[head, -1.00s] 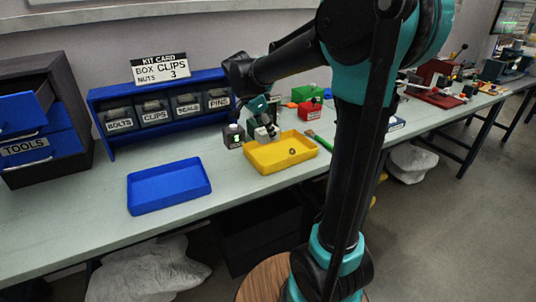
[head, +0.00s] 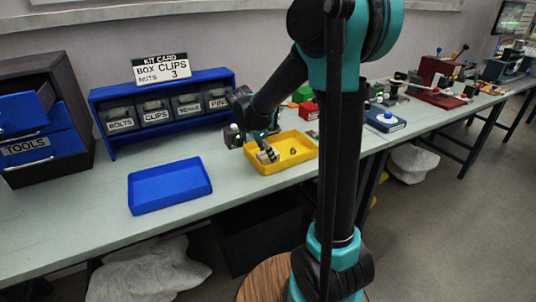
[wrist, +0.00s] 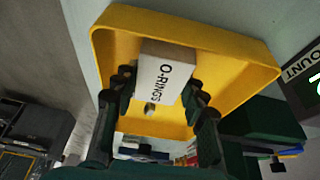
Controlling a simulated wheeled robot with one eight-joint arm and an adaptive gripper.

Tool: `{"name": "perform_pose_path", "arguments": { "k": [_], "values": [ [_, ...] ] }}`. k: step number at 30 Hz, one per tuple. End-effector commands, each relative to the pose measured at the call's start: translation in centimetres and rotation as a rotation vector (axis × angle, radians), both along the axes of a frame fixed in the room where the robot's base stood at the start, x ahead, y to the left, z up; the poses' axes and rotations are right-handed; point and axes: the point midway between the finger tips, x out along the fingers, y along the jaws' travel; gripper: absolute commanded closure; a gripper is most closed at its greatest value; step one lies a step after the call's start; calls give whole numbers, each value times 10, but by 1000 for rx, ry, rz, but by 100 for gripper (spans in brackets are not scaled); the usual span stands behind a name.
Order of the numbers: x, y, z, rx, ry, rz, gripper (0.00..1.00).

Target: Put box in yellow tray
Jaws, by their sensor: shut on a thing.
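The white box marked O-RINGS (wrist: 166,75) is between the fingers of my gripper (wrist: 155,100) in the wrist view. My gripper is shut on it. In the head view, my gripper (head: 265,153) points down over the left part of the yellow tray (head: 305,153), and the box is small and partly hidden there. The wrist view shows the tray's yellow rim (wrist: 190,30) around and behind the box. I cannot tell whether the box touches the tray floor. A small metal piece (head: 292,150) lies in the tray.
An empty blue tray (head: 170,187) lies to the left. A blue rack of labelled bins (head: 160,78) and a kit card (head: 161,67) stand behind. A dark counter (head: 233,137) is close to the yellow tray's left side. A red box (head: 308,112) sits behind the tray.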

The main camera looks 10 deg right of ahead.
Motion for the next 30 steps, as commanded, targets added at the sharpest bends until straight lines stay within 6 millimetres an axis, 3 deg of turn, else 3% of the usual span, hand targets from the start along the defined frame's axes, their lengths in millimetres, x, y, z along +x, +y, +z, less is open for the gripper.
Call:
{"name": "perform_pose_path", "arguments": {
  "k": [4, 5, 9, 20, 26, 30],
  "values": [
    [0, 0, -3, 0, 0, 0, 83],
    [0, 0, -3, 0, 0, 0, 54],
    [0, 0, -3, 0, 0, 0, 37],
    [0, 0, 1, 0, 0, 0, 37],
    [-4, 10, 26, 0, 0, 3, 37],
    [-7, 21, 54, 0, 0, 3, 37]
  ]
}}
